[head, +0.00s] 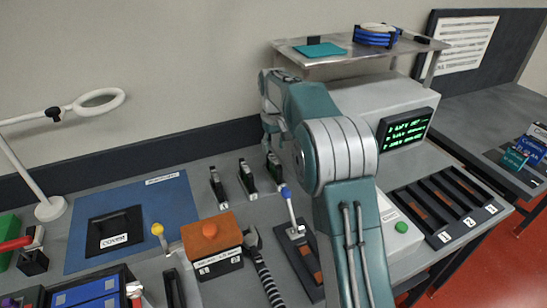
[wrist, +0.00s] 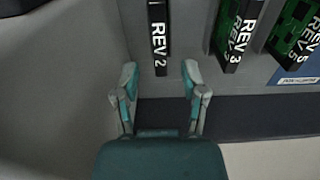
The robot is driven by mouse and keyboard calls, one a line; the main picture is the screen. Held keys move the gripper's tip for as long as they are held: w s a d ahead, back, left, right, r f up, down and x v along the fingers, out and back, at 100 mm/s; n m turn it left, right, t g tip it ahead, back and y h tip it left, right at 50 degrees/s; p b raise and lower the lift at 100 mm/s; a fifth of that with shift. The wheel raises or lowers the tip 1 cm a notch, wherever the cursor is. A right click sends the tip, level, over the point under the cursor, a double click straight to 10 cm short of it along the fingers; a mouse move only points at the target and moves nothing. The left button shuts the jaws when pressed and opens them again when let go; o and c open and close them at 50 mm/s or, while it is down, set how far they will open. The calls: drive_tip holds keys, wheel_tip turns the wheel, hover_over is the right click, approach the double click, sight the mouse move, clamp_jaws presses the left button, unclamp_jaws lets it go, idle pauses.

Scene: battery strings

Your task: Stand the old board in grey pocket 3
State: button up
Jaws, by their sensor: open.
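Three upright dark boards stand in a row by the back wall. In the wrist view their edges read REV 2 (wrist: 158,38), REV 3 (wrist: 236,38) and REV 5 (wrist: 297,38). My gripper (wrist: 160,76) is open and empty, with the REV 2 board in line with the gap between its fingertips. In the head view my gripper (head: 270,143) is above the rightmost board (head: 273,167), partly hidden by my arm. The rack with pockets 1, 2 and 3 lies at the right; pocket 3 (head: 466,186) is its far-right slot and looks empty.
A lever (head: 291,212) and an orange-topped box (head: 211,243) stand in front of the boards. A grey machine with a green-text screen (head: 407,128) and a shelf (head: 345,55) are behind my arm. A blue mat (head: 130,215) and a lamp (head: 50,207) are at the left.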

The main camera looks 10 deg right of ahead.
wheel_tip(320, 180, up, 6)
drive_tip(key=s+r+m+t, duration=0.1)
drive_tip(key=s+r, duration=0.4)
drive_tip(key=s, duration=0.4)
drive_tip(key=s+r+t, duration=0.2)
drive_tip(key=s+r, duration=0.2)
drive_tip(key=s, duration=0.4)
drive_tip(key=s+f+t, duration=0.1)
drive_tip(key=s+f, duration=0.2)
drive_tip(key=s, duration=0.7)
drive_tip(key=s+f+m+t, duration=0.1)
drive_tip(key=s+f, duration=0.2)
drive_tip(key=s, duration=0.8)
drive_tip(key=shift+s+f+t, duration=0.15)
drive_tip(key=shift+f+t, duration=0.15)
drive_tip(key=shift+f, duration=0.1)
